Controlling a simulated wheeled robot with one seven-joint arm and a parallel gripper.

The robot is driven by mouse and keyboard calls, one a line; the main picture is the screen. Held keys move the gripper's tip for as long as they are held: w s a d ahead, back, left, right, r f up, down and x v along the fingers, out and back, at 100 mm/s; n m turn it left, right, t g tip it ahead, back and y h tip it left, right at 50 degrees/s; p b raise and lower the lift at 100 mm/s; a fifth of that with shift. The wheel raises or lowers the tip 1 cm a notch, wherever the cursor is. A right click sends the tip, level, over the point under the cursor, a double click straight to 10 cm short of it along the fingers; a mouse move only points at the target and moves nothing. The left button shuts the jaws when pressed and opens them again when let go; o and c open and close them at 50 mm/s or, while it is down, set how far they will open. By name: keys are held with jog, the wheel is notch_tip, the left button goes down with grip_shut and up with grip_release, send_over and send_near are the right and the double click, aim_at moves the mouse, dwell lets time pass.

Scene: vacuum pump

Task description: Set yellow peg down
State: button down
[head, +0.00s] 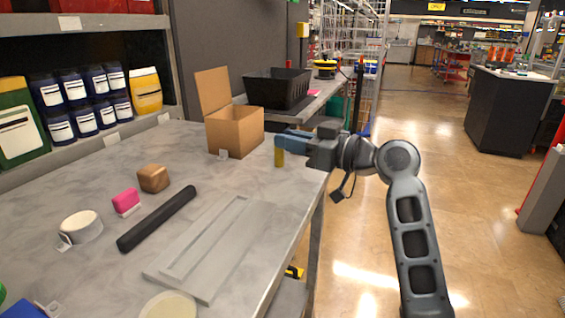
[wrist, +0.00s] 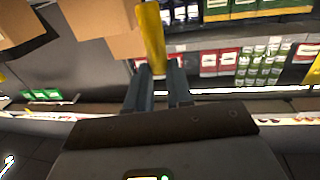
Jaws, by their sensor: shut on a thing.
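The yellow peg (head: 279,157) is held upright in my gripper (head: 283,140), beside the cardboard box and close over the table's right edge. In the head view I cannot tell whether its lower end touches the grey table (head: 240,185). In the wrist view the yellow peg (wrist: 151,38) stands between the two fingers of my gripper (wrist: 158,80), which are shut on it. Part of the peg's upper end is hidden by the fingers in the head view.
An open cardboard box (head: 236,131) stands just left of the peg. A black basket (head: 277,88) is behind it. A wooden block (head: 153,178), a pink block (head: 126,200), a black rod (head: 157,218), a tape roll (head: 81,226) and a grey panel (head: 208,250) lie nearer.

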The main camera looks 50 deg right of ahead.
aim_at(278, 161)
jog(key=shift+w+a+f, duration=0.2)
jog(key=shift+f, duration=0.65)
jog(key=shift+w+a+f, duration=0.25)
jog(key=shift+f, duration=0.55)
jog(key=shift+w+a+f, duration=0.2)
jog(key=shift+f, duration=0.65)
jog(key=shift+f, duration=0.15)
jog(key=c, duration=1)
grip_release()
jog(key=shift+s, duration=0.15)
jog(key=s, duration=0.4)
jog(key=s+d+b, duration=0.1)
jog(key=s, duration=0.2)
jog(key=s+d, duration=0.1)
jog(key=s, duration=0.3)
jog(key=shift+s+d+b, duration=0.15)
jog(key=shift+s+b, duration=0.15)
jog(key=shift+b, duration=0.05)
